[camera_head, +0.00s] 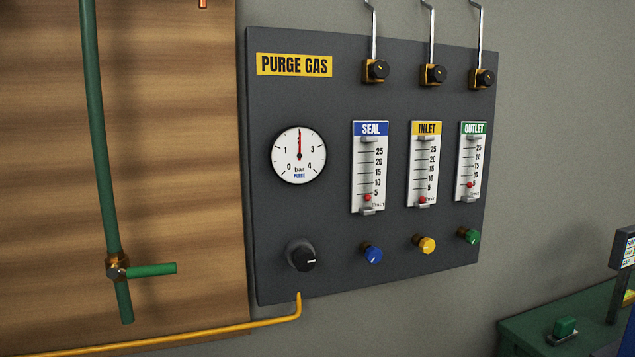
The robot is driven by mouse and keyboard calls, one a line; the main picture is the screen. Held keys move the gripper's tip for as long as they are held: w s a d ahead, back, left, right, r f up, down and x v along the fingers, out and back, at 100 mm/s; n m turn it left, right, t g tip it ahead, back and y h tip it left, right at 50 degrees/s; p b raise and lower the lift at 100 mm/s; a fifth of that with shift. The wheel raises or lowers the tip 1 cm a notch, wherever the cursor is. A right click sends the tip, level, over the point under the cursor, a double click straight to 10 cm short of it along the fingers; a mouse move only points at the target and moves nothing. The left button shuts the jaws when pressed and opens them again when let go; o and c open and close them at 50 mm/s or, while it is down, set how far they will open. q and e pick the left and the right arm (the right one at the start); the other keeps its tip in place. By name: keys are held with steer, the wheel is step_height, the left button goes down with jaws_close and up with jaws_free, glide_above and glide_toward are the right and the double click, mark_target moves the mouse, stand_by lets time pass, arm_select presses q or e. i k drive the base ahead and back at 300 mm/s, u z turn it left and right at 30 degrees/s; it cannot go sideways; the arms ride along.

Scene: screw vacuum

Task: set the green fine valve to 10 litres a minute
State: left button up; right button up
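The green fine valve (469,236) is a small green knob at the lower right of the dark purge gas panel (330,230). Above it is the OUTLET flowmeter (472,160), with a green label and a scale marked 5 to 25. Its red float (470,184) sits low, at about the 5 mark. The yellow fine valve (426,244) is under the INLET flowmeter (424,160), and the blue fine valve (372,253) is under the SEAL flowmeter (369,165). Neither of my grippers shows in the head view.
A round pressure gauge (299,155) reads about 2 bar above a black knob (302,258). Three black valves (433,75) line the panel's top. A green pipe with a lever (152,269) stands at left. A green cabinet (525,330) is at lower right.

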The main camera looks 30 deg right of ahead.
mark_target(472, 237)
steer(key=z, duration=1.2)
